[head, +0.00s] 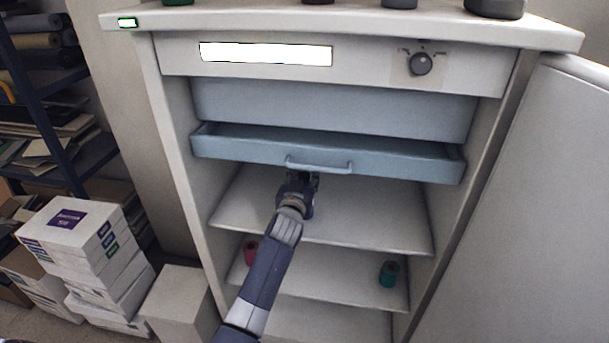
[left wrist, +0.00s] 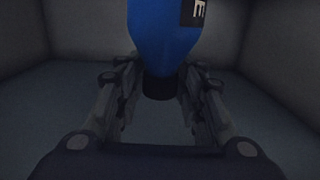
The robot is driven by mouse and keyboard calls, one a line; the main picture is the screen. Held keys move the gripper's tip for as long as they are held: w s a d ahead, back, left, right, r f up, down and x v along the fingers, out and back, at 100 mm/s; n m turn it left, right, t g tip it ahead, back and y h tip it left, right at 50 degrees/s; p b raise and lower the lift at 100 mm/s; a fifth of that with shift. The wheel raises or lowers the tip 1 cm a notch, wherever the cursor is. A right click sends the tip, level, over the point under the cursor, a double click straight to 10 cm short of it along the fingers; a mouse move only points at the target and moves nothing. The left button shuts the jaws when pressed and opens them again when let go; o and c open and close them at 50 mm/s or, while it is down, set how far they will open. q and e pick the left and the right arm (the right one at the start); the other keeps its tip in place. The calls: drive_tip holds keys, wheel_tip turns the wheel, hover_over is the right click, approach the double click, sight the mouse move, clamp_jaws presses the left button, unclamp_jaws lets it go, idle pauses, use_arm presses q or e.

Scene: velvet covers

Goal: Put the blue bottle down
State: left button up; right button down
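The blue bottle (left wrist: 165,30) shows in the left wrist view, with a dark cap or neck (left wrist: 160,85) towards the bottom of the picture and part of a black label with white print. My left gripper (left wrist: 160,90) has its fingers on both sides of the bottle's narrow end, close against it. In the head view my left gripper (head: 300,180) is under the drawer front, over the upper shelf (head: 375,215). The bottle is hidden there by the drawer and gripper. I cannot tell whether its base touches the shelf. My right gripper is not in view.
A pulled-out blue drawer (head: 400,155) hangs just above my gripper. A red container (head: 251,252) and a green container (head: 389,273) stand on the shelf below. The cabinet door (head: 530,200) is open at the right. The upper shelf's right side looks clear.

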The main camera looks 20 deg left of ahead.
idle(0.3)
use_arm(q)
drive_tip(key=shift+r, duration=0.2)
drive_tip(key=shift+s+d+f, duration=0.1)
drive_tip(key=shift+s+f, duration=0.05)
drive_tip(key=shift+s, duration=0.25)
drive_tip(key=v, duration=1.1)
drive_tip(key=shift+s+d, duration=0.1)
drive_tip(key=s+d+f+m+g+h, duration=0.15)
drive_tip(key=s+f, duration=0.25)
drive_tip(key=f, duration=0.8)
drive_tip(key=s+d+f+m+g+h, duration=0.1)
drive_tip(key=s+d+f+g, duration=0.25)
drive_tip(key=f, duration=0.95)
drive_tip(key=s+d+f+m+g+h, duration=0.15)
drive_tip(key=s+f, duration=0.35)
drive_tip(key=f, duration=0.7)
drive_tip(key=s+f+g, duration=0.5)
drive_tip(key=s+f, duration=1.1)
drive_tip(key=s, duration=0.4)
drive_tip(key=s+a+f+g, duration=0.1)
drive_tip(key=s+f+g, duration=0.1)
drive_tip(key=s, duration=0.8)
drive_tip(key=s+a+f+m+g, duration=0.1)
drive_tip(key=s+f, duration=0.3)
drive_tip(key=s, duration=0.6)
drive_tip(key=shift+s+f+g, duration=0.2)
drive_tip(key=shift+f+g, duration=0.05)
drive_tip(key=shift+g, duration=0.3)
